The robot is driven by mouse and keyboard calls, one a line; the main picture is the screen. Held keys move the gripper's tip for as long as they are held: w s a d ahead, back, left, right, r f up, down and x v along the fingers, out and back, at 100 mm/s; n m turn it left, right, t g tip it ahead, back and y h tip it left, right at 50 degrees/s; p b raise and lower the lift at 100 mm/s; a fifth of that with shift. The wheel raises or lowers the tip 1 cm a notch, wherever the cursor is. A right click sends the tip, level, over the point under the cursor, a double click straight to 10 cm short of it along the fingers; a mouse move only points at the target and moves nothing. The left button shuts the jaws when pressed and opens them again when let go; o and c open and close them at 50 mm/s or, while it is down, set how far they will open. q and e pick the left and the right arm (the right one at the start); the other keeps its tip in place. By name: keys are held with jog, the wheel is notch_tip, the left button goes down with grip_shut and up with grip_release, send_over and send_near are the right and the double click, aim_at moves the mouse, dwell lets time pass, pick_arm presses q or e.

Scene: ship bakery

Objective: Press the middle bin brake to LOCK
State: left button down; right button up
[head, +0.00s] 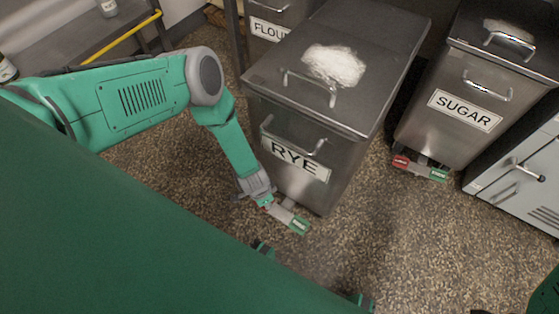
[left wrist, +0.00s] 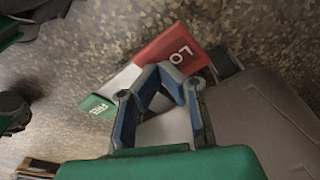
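The middle bin (head: 325,190) is a steel bin labelled RYE with a closed lid. Its brake pedal (head: 281,213) sits low at the front, above the floor. The pedal's green end (head: 300,226) faces right, and its red end is mostly hidden by my left gripper (head: 266,202). In the left wrist view the red LOCK end (left wrist: 172,46), white middle and green FREE end (left wrist: 97,106) show. My left gripper (left wrist: 162,70) is shut and empty, its fingertips over the red end's near edge. I cannot tell whether they touch it. My right gripper is not in view.
The SUGAR bin (head: 455,105) stands to the right with its own red and green pedal (head: 420,168). The FLOUR bin (head: 270,25) is behind left. A light cabinet (head: 525,180) stands at far right. The speckled floor (head: 400,255) in front is clear.

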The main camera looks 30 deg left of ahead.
pick_arm(q)
jog(key=shift+f, duration=0.6)
jog(key=shift+r+p, duration=2.75)
jog(key=shift+r, duration=0.85)
jog(key=s+a+r+n, duration=0.1)
jog(key=s+r+n, duration=0.1)
jog(key=s+r, duration=0.45)
jog(key=s+a+r+n+y, duration=0.15)
jog(key=s+r, duration=0.25)
jog(key=r, duration=0.6)
jog(key=s+a+r+n+h, duration=0.1)
jog(key=s+a+r+n, duration=0.1)
jog(key=s+r, duration=0.55)
notch_tip(320, 180, up, 14)
jog(key=w+p, duration=0.1)
jog(key=p, duration=1.1)
jog(key=shift+n+g, duration=0.35)
jog(key=shift+g, duration=0.05)
